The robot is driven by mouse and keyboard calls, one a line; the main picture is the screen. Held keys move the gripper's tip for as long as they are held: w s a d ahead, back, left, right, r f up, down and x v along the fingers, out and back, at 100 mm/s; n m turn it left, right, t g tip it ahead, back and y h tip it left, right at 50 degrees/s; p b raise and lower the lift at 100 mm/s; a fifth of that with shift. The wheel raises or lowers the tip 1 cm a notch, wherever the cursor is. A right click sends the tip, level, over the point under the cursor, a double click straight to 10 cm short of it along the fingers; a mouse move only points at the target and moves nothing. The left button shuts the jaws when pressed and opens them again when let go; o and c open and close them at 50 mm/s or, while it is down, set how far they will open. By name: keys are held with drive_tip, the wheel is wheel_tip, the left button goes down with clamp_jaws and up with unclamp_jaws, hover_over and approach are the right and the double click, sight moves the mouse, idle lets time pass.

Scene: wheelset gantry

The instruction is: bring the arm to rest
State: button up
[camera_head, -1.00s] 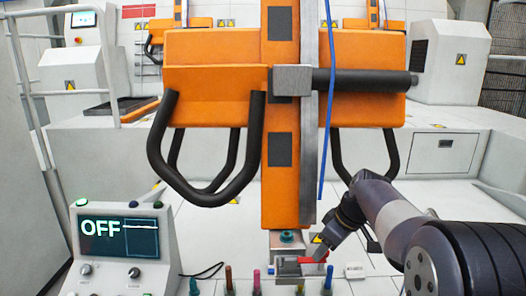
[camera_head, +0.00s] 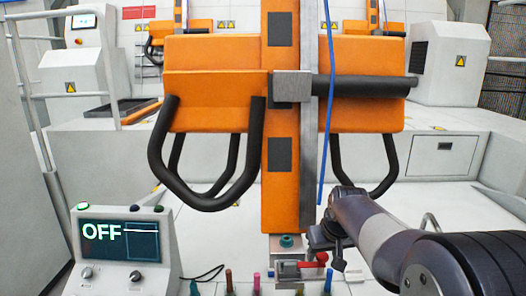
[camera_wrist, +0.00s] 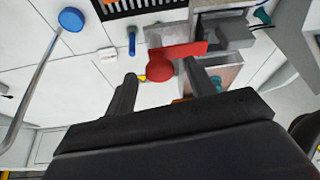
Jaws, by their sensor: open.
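My gripper (camera_wrist: 160,72) is open, with its two dark fingers apart in the wrist view. Beyond the fingertips is a red handle with a round knob (camera_wrist: 162,68); it appears between the fingers, with no grip on it to be seen. In the head view my arm reaches in from the right, and the dark gripper end (camera_head: 328,250) is just above and right of the red handle (camera_head: 312,265). The fingers are hard to make out there.
A grey block (camera_head: 287,268) stands beside the red handle, below the orange gantry column (camera_head: 281,190). Several coloured pegs line the front edge. A console (camera_head: 125,245) reading OFF stands at left. A blue cable (camera_head: 327,120) hangs near my arm.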

drive_tip(key=shift+a+m+h, duration=0.1)
drive_tip(key=shift+m+h, duration=0.4)
drive_tip(key=shift+m, duration=0.85)
drive_tip(key=shift+a+m+h, duration=0.1)
drive_tip(key=shift+m+h, duration=0.4)
drive_tip(key=shift+m, duration=0.85)
drive_tip(key=m+p, duration=0.1)
drive_tip(key=m, duration=0.1)
drive_tip(key=m+g+h, duration=0.1)
drive_tip(key=m, duration=0.2)
drive_tip(key=shift+w+a+h+p, duration=0.15)
drive_tip(key=shift+a+h+p, duration=0.05)
drive_tip(key=shift+h+p, duration=0.15)
drive_tip(key=shift+v, duration=0.95)
drive_tip(key=shift+r, duration=0.15)
